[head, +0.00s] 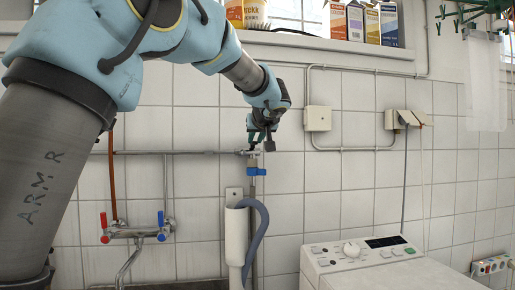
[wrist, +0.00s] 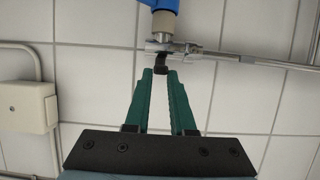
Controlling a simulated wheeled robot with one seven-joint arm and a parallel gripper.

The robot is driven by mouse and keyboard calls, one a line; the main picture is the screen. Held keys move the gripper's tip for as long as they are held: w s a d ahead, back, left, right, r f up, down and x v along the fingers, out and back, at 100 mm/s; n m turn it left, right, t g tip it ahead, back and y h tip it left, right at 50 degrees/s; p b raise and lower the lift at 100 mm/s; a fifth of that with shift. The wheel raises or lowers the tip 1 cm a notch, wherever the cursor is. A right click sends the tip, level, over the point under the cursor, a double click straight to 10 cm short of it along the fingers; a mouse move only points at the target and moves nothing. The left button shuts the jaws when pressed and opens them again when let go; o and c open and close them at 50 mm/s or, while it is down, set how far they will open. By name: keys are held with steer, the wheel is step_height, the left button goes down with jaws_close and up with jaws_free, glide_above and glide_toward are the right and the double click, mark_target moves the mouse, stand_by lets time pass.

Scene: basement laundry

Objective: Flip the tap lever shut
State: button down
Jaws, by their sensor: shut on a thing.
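The tap (head: 253,153) sits on the wall pipe in the head view. It also shows as a metal body (wrist: 165,46) at the top of the wrist view. A blue and beige fitting (head: 257,171) hangs below it. A small dark piece, which looks like the tap lever (wrist: 160,65), stands at the metal body. My gripper (head: 259,141) is at the tap, and its green fingers (wrist: 160,74) are closed at their tips on this dark piece. The fingers and wrist hide part of the lever in the head view.
A horizontal pipe (head: 190,152) runs along the tiled wall. A mixer tap (head: 138,233) with red and blue handles is at lower left. A grey hose (head: 262,220) hangs below. A washing machine (head: 380,266) stands at right, with a wall box (head: 317,118) above.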

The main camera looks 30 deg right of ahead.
steer(key=c, duration=0.8)
jaws_free()
steer(key=shift+o, duration=0.2)
steer(key=b+v, duration=0.3)
steer(key=v, duration=0.7)
steer(key=shift+s+a, duration=0.15)
steer(key=shift+s, duration=0.2)
steer(key=shift+r, duration=0.1)
steer(key=w+a+f+g+y+p, duration=0.1)
steer(key=w+a+f+g+y, duration=0.15)
steer(key=a+f, duration=0.85)
steer(key=w+a+f+g+y+p, duration=0.2)
steer(key=w+a+f+g, duration=0.2)
steer(key=a+f, duration=0.75)
steer(key=s+a+f+n+g+p, duration=0.1)
steer(key=s+a+f+g, duration=0.1)
steer(key=s+a+f, duration=0.5)
steer(key=s+a+f+n+g+p, duration=0.1)
steer(key=s+a+f+g, duration=0.1)
steer(key=s+a+f, duration=0.5)
steer(key=a+f, duration=0.1)
steer(key=a, duration=0.5)
steer(key=shift+s+a+f+g+p, duration=0.15)
steer(key=shift+s+g+p, duration=0.2)
steer(key=shift+p, duration=0.05)
